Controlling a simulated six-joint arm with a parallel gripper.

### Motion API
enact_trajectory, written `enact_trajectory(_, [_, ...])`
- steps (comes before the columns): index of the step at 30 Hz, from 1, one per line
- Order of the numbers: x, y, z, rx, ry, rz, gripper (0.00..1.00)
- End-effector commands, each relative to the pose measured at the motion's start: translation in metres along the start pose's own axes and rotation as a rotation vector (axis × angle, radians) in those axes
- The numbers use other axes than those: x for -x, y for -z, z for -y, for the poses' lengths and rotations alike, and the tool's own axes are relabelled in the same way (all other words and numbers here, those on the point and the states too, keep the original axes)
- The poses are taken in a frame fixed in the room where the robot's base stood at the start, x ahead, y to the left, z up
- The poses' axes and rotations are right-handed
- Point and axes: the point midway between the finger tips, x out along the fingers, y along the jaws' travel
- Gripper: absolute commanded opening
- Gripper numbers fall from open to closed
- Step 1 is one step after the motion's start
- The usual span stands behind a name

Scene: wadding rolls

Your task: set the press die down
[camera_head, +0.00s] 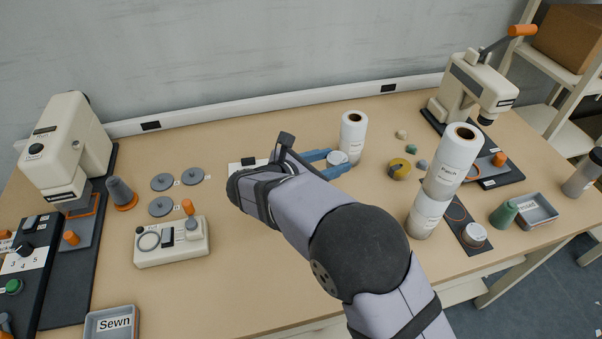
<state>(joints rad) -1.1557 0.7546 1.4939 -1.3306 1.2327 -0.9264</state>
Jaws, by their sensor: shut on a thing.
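My gripper (329,161) is near the middle of the table, with blue fingers reaching to the right. It is shut on a small round grey-white piece (338,158), which I take to be the press die. My arm and the fingers hide part of it. I cannot tell whether its underside touches the table. A white roll (353,134) stands upright just behind and to the right of it. Grey discs (162,182) lie flat on the table to the left, beside small letter labels.
Presses stand at the left (70,150) and back right (470,88). A control box (170,243) sits left of my arm.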

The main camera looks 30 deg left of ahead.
Motion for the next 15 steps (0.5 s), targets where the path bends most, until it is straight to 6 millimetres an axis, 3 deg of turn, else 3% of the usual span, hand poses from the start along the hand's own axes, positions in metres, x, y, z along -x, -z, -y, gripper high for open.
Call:
enact_trajectory(5, [-0.022,-0.016,-0.014,0.009,-0.039,0.002,0.03])
enact_trajectory(9, [-0.017,-0.031,-0.045,0.062,-0.161,-0.001,0.03])
enact_trajectory(15, [-0.003,-0.028,-0.085,0.141,-0.340,-0.008,0.03])
